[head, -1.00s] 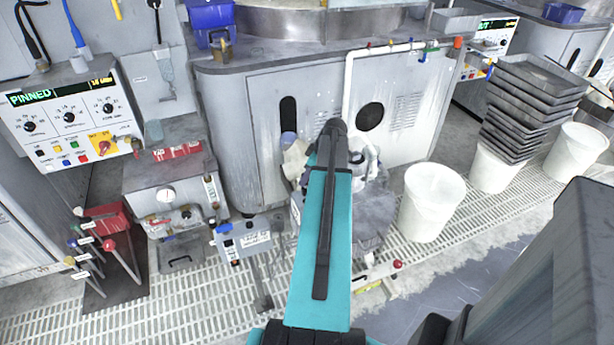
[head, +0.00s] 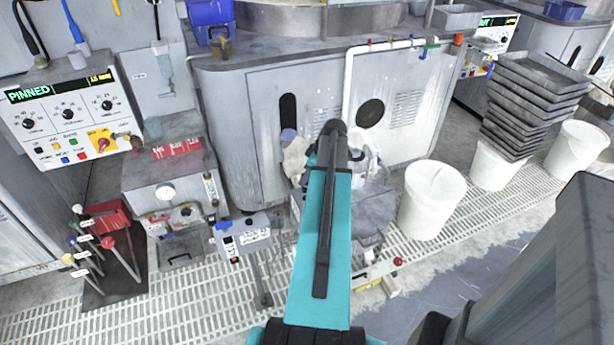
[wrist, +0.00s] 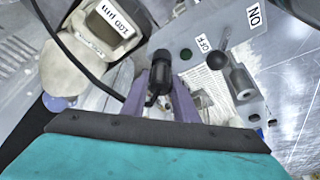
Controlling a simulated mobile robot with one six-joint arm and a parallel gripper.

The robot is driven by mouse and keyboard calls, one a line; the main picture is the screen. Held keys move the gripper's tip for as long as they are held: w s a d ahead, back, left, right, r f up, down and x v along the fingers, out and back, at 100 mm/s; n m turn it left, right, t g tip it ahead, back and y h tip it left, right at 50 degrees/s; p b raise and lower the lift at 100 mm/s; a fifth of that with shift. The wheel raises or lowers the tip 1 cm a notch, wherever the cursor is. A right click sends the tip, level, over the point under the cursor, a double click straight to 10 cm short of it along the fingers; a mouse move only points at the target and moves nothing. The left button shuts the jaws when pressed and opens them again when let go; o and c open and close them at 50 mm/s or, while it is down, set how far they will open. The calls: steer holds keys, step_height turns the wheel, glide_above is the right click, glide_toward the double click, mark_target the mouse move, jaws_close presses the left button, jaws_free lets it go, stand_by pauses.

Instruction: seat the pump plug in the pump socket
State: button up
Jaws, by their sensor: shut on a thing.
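In the wrist view my gripper (wrist: 160,98) has purple-grey fingers shut on a black cylindrical plug (wrist: 158,78), which appears to be the pump plug. It is held above a grey metal panel (wrist: 285,80) with OFF and ON labels. A small round fitting (wrist: 196,98) shows just right of the fingers, apart from the plug in the picture; I cannot tell if it is the pump socket. A black cable (wrist: 75,58) runs from the upper left toward the fingers. In the head view my teal arm hides the gripper and plug.

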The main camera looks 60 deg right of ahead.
steer(key=shift+f+b, duration=0.4)
steer(key=shift+f, duration=0.3)
steer(key=o, duration=1.1)
steer(key=shift+r, duration=0.1)
steer(key=v, duration=1.3)
steer(key=shift+s+r, duration=0.15)
steer(key=shift+r, duration=0.25)
